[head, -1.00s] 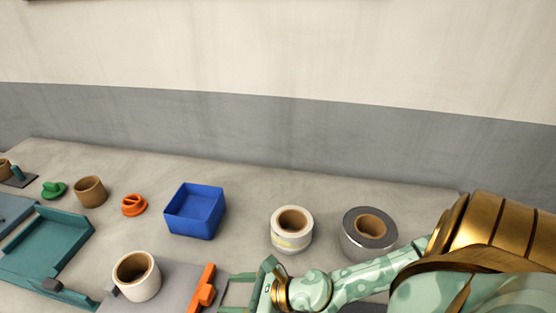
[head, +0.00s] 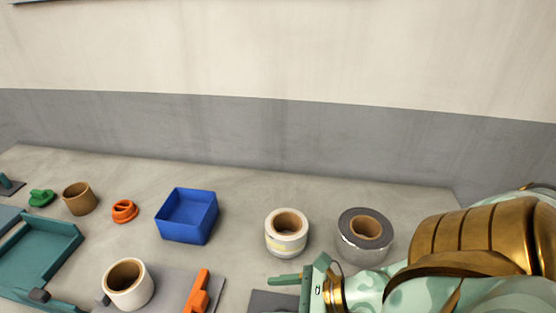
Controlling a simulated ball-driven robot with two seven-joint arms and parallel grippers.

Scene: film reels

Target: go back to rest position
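My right gripper (head: 287,290) is at the bottom centre of the head view, its arm coming in from the right. One green finger points left, with nothing seen against it; the other is cut off by the lower edge. The gripper looks open and empty. It is in front of a white reel (head: 287,232) with a brown core and a grey reel (head: 365,235), apart from the white one. My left gripper is not in view.
A blue bin (head: 186,215) stands mid-table, an orange piece (head: 124,211) left of it. A brown ring (head: 80,198), green piece (head: 41,198) and teal tray (head: 38,250) are at left. A white-sided roll (head: 129,284) and orange clamp (head: 198,293) are in front.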

